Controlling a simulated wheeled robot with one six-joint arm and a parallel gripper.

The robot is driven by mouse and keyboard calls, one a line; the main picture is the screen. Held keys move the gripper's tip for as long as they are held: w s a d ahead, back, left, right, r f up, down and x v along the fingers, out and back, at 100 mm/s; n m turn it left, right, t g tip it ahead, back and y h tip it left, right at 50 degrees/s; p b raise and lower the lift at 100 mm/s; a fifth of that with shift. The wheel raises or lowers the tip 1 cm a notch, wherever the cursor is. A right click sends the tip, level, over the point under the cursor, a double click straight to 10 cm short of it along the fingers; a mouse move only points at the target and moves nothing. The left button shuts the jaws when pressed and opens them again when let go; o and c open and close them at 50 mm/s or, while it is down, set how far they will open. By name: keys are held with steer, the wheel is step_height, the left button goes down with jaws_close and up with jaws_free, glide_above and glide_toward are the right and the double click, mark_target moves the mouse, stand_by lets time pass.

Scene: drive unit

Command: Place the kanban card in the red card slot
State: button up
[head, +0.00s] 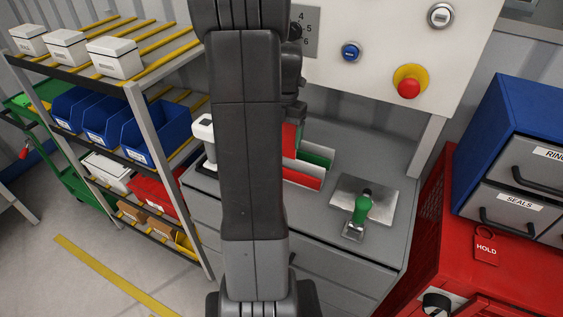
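A card holder stands on the grey bench, right of my arm, with a red card slot (303,174) in front and a green one (315,156) behind. An upright red piece (289,137) shows at my arm's edge, under my dark wrist. I cannot tell whether it is the kanban card or part of the holder. My arm fills the middle of the head view and hides the left of the holder. Only part of my gripper (291,113) shows beside the arm, above the red piece. Its fingers are not clear, so its hold on anything cannot be seen.
A green-handled toggle clamp (363,208) on a metal plate sits right of the holder. A panel with a red emergency button (409,88) rises behind. A bin rack (150,90) stands left; a red cabinet (440,240) with blue-cased drawers stands right. The bench front is bare.

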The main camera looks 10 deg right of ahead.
steer(key=shift+f+p, duration=0.45)
steer(key=shift+f, duration=3.15)
steer(key=shift+f, duration=0.2)
steer(key=o, duration=1.1)
steer(key=shift+c, duration=0.2)
steer(key=shift+r, duration=0.1)
step_height(320, 180, up, 12)
steer(key=w+b, duration=0.1)
steer(key=shift+w+d, duration=0.15)
steer(key=shift+d, duration=0.3)
